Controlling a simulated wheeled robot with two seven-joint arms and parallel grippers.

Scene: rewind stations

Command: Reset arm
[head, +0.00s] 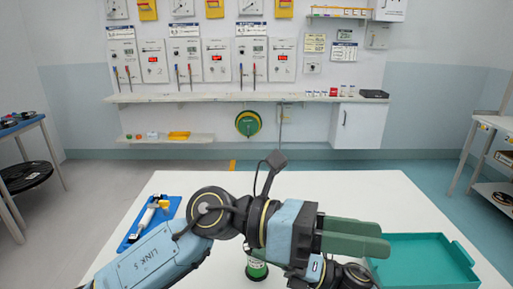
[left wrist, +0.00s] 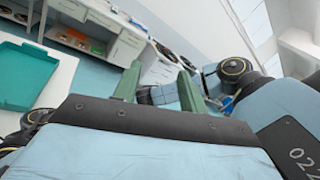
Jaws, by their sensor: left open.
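My left arm (head: 165,260) reaches in from the left over the white table. My left gripper (head: 386,237) points right, its two green fingers apart, with nothing seen between them. In the left wrist view its fingers (left wrist: 161,80) are spread, with blue and black arm parts showing beyond them. Blue and black arm parts (head: 345,274) lie just below the left gripper in the head view.
A teal tray (head: 425,262) is on the table at the right, close to the left fingers. A blue tray (head: 133,232) with a yellow and white tool is at the left. The table's back middle is clear.

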